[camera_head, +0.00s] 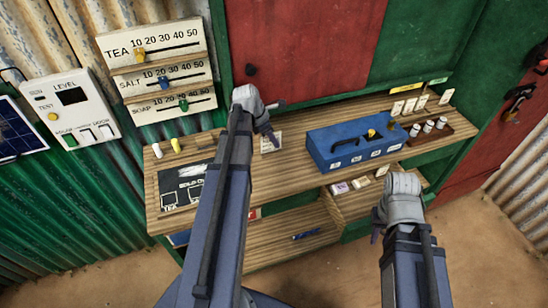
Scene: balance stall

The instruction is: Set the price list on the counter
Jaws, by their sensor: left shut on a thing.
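A small cream card with dark marks, which looks like the price list (271,145), shows at the counter's back half, left of the blue box. My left gripper (272,136) reaches over the wooden counter (295,152) and is shut on this card at its upper edge. I cannot tell whether the card touches the counter top. My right gripper (376,235) hangs low in front of the counter, right of the middle, away from the card. Its fingers are mostly hidden by its wrist, and no held thing shows.
A blue box (328,158) with a handle stands right of the card. A blackboard (181,186) and small yellow and white pieces (176,146) are at the left. A tray with white cylinders (428,127) and upright cards (410,105) are at the right. Shelves lie below.

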